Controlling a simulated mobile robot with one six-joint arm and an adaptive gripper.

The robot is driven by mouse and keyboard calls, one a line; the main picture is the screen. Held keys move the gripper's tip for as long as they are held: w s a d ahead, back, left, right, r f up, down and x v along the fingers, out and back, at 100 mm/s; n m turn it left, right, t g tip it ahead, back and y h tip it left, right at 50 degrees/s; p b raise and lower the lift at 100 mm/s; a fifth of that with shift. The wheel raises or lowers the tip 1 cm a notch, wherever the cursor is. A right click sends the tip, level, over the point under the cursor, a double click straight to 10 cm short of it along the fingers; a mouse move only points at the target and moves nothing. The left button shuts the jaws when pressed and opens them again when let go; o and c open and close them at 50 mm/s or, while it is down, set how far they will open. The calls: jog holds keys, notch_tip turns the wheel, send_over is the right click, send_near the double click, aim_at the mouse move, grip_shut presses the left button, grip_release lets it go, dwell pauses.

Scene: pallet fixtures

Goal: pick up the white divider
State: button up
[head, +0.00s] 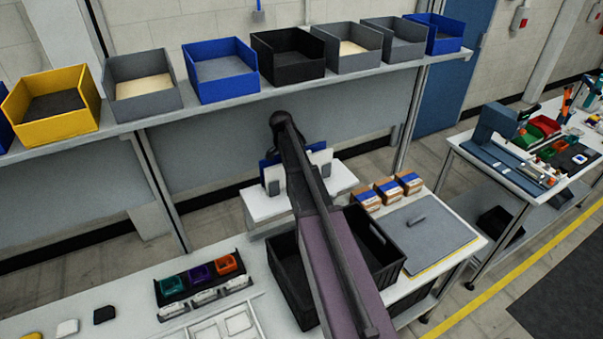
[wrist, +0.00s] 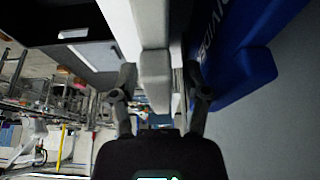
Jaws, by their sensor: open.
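In the wrist view, a white divider (wrist: 150,25) with a pale grey block-like tab runs between the two fingers of my gripper (wrist: 160,73). The fingers are open, one on each side of the tab, and a gap shows at the sides. A blue divider (wrist: 236,50) with pale lettering is just to the right, close to the right finger. In the head view, white panels stand upright on a small white stand, one left (head: 272,177) and one right (head: 320,160) of my arm, with blue (head: 268,160) behind. My arm hides the middle of the stand and my gripper.
The white stand (head: 262,208) stands below a shelf (head: 150,120) with several bins. Black crates (head: 380,250) are in front of it. Small boxes (head: 388,190) and a grey board (head: 430,235) lie to the right. A bench (head: 130,310) with coloured parts is front left.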

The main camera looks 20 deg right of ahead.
jog(key=shift+d+f, duration=0.1)
jog(key=shift+f, duration=0.15)
dwell(0.4)
grip_shut()
